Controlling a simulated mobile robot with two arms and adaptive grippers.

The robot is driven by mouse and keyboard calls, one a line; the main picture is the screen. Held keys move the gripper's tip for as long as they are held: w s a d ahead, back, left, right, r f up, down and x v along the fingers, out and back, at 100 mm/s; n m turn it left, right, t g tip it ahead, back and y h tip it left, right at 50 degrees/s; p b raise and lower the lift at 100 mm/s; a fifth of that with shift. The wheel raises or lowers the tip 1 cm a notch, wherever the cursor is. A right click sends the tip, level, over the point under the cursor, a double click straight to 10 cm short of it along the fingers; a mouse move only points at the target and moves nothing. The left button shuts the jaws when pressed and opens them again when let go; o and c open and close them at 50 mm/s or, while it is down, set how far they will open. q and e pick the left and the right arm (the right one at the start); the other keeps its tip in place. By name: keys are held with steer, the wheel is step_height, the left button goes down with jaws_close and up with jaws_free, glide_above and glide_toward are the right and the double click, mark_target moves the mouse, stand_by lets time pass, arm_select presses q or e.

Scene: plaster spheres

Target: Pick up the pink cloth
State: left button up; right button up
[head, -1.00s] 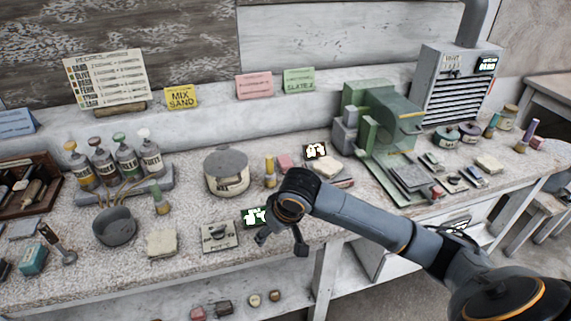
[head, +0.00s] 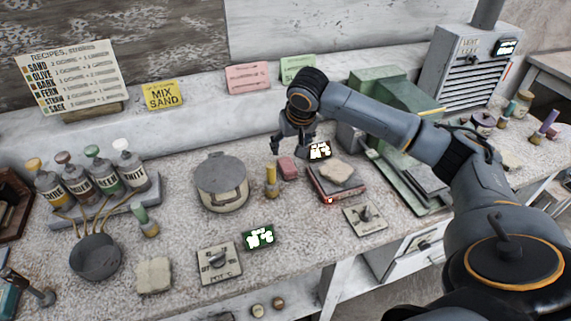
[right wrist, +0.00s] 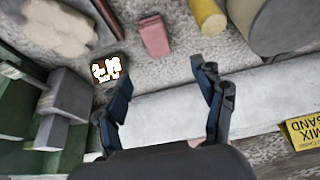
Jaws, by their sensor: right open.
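No contact with the cloth shows. My left gripper is not in view.
Close right are the lit display (head: 319,149) and a beige cloth (head: 337,172) on a red-edged device. A green machine (head: 385,95) stands right.

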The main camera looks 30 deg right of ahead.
glide_above(288, 164)
steer(key=s+a, duration=0.1)
steer(key=s, duration=0.1)
step_height(288, 164, down, 5)
steer(key=shift+a+f, duration=0.1)
steer(key=shift+f, duration=0.05)
steer(key=shift+w+f, duration=0.2)
steer(key=shift+f, duration=0.3)
steer(key=x, duration=0.3)
steer(key=p+x, duration=0.1)
steer(key=shift+d+f, duration=0.3)
steer(key=shift+d, duration=0.05)
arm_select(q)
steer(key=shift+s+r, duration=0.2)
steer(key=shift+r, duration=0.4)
arm_select(e)
steer(key=shift+c, duration=1.3)
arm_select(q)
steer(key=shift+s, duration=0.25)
arm_select(e)
steer(key=c, duration=0.8)
